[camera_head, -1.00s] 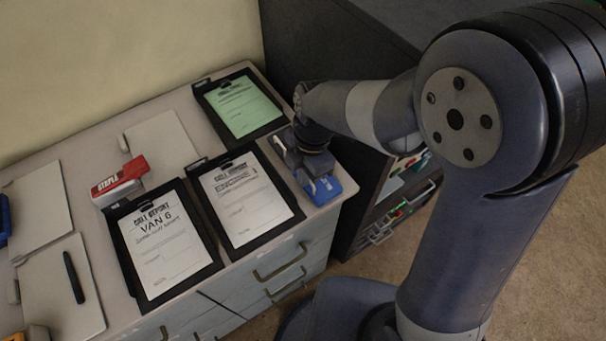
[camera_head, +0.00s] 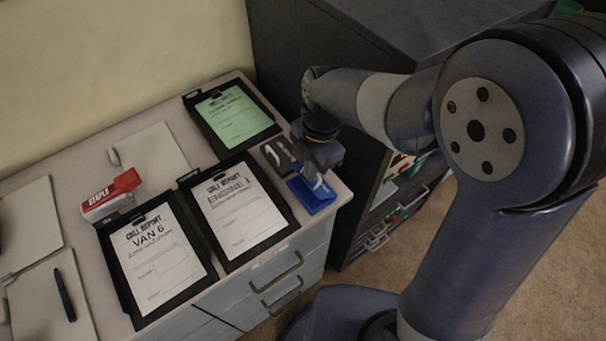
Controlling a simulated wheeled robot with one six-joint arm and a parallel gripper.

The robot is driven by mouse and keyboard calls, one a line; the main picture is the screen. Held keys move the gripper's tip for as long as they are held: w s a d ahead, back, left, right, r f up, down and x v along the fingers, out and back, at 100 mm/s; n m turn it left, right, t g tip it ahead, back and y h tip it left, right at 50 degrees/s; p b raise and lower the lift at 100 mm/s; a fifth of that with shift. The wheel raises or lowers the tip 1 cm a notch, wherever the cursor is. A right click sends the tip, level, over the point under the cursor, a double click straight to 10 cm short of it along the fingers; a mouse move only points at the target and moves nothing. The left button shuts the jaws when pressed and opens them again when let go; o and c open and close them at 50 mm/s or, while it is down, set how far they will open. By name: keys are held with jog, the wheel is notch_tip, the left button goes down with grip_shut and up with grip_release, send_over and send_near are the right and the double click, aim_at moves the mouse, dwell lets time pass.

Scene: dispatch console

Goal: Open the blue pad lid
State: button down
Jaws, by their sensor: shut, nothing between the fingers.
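The blue pad (camera_head: 313,199) sits at the right end of the desk, beside the ENGINE 1 clipboard. A pale mark shows on its top, close to my gripper. My gripper (camera_head: 318,172) points down at the pad's far side, shut and empty. The fingertips are small and partly hidden, so I cannot tell whether they touch the pad. I cannot tell how far the lid is raised.
A dark case with a pale item (camera_head: 278,154) lies left of my gripper. The ENGINE 1 clipboard (camera_head: 248,240), VAN 6 clipboard (camera_head: 158,290) and green-sheet clipboard (camera_head: 233,118) lie nearby. A dark cabinet (camera_head: 350,50) stands behind.

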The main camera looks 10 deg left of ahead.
jog(key=shift+w+d+r, duration=0.4)
jog(key=shift+w+d, duration=0.3)
jog(key=shift+w, duration=0.1)
jog(key=shift+r, duration=0.1)
